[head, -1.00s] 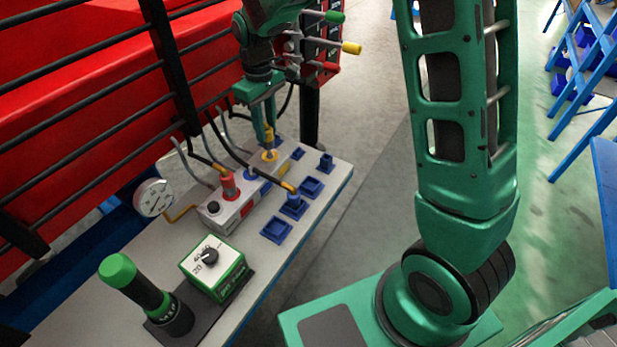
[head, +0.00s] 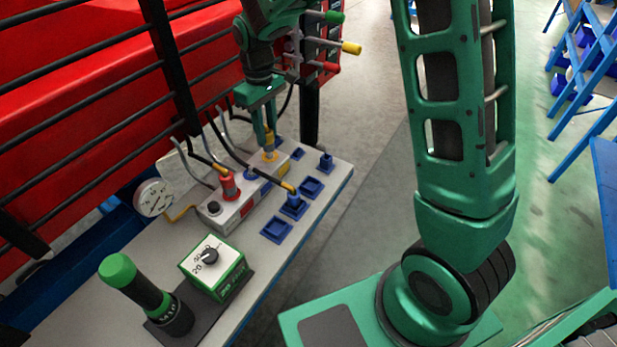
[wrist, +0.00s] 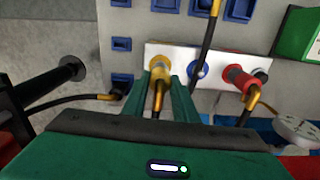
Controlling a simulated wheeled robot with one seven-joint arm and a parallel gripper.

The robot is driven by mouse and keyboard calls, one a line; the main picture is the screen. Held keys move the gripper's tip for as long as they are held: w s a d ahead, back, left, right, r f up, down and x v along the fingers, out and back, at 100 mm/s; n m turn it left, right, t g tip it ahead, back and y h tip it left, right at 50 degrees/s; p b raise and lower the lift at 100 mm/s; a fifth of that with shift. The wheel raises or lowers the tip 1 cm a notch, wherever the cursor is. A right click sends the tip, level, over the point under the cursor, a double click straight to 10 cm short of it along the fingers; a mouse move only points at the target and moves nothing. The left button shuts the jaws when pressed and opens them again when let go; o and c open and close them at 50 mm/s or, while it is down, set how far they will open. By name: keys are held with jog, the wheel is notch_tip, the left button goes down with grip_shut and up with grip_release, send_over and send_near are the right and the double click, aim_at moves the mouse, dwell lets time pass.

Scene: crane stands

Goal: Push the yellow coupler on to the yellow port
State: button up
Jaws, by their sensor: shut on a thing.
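The yellow coupler (head: 268,142) is upright between the fingers of my gripper (head: 265,138), which is shut on it. In the wrist view my gripper (wrist: 162,84) has one finger on each side of the yellow coupler (wrist: 158,92). The yellow port (head: 269,156) is at the far end of the white manifold block, directly below the coupler. In the wrist view the yellow port's ring (wrist: 158,64) shows just beyond the coupler's end. The coupler is at the port, in line with it; whether it is fully seated I cannot tell.
A red coupler (head: 228,184) is on the block, with the blue port (wrist: 197,70) between it and the yellow one. A gauge (head: 154,197), a dial box (head: 213,267) and a green-topped handle (head: 118,270) are nearer.

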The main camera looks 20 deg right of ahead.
jog(key=shift+f, duration=0.95)
jog(key=o, duration=1.2)
jog(key=shift+r, duration=0.1)
jog(key=shift+r, duration=2.45)
notch_tip(320, 180, up, 11)
jog(key=shift+f, duration=0.15)
